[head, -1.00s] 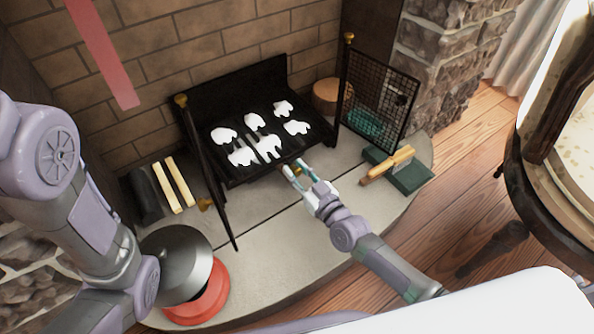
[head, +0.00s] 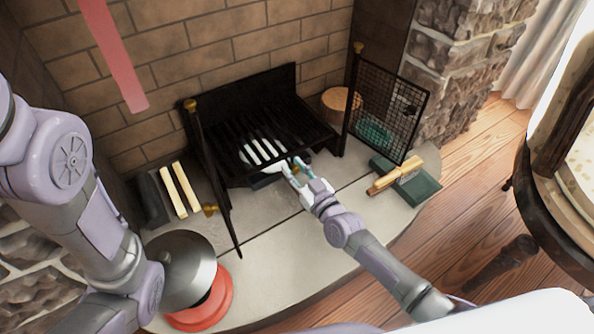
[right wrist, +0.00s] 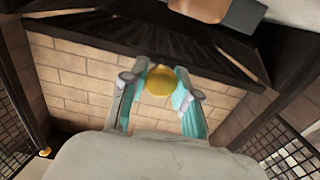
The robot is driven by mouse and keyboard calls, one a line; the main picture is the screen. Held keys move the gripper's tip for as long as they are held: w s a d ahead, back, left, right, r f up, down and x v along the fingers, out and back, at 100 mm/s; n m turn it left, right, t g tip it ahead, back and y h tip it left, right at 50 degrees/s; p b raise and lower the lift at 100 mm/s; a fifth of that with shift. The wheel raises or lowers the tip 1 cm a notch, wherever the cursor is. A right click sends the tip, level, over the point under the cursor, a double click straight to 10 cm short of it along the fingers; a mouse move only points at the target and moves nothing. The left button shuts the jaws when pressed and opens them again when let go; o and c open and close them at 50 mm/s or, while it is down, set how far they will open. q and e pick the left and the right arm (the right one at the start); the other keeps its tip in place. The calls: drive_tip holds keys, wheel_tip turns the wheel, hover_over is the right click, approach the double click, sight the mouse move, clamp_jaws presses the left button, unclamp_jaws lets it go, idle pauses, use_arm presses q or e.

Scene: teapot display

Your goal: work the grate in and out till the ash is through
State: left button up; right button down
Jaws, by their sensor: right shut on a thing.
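The black grate (head: 240,122) stands against the brick wall, and its bars show bare on top. White ash (head: 262,150) shows between and below the bars near the front middle. How far down it lies is hard to tell. My right gripper (head: 292,170) is at the grate's front edge. In the right wrist view, my right gripper (right wrist: 157,88) is shut on a round brass knob (right wrist: 159,81), with the dark grate bars (right wrist: 110,45) beyond it. My left arm comes in from the left; its gripper is not in view.
A hinged mesh screen (head: 388,105) stands open at right, another dark panel (head: 208,170) at left. A brush (head: 395,174) lies on a green box (head: 420,187). A grey dome (head: 180,262) on a red base (head: 205,305) stands front left. The hearth's front middle is clear.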

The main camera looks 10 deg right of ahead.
drive_tip(key=c, duration=0.9)
unclamp_jaws()
drive_tip(key=shift+w+a, duration=0.1)
drive_tip(key=shift+w, duration=0.05)
drive_tip(key=v, duration=1)
drive_tip(key=shift+s+f, duration=0.1)
drive_tip(key=shift+s, duration=0.2)
drive_tip(key=shift+s+d, duration=0.45)
drive_tip(key=shift+s, duration=0.15)
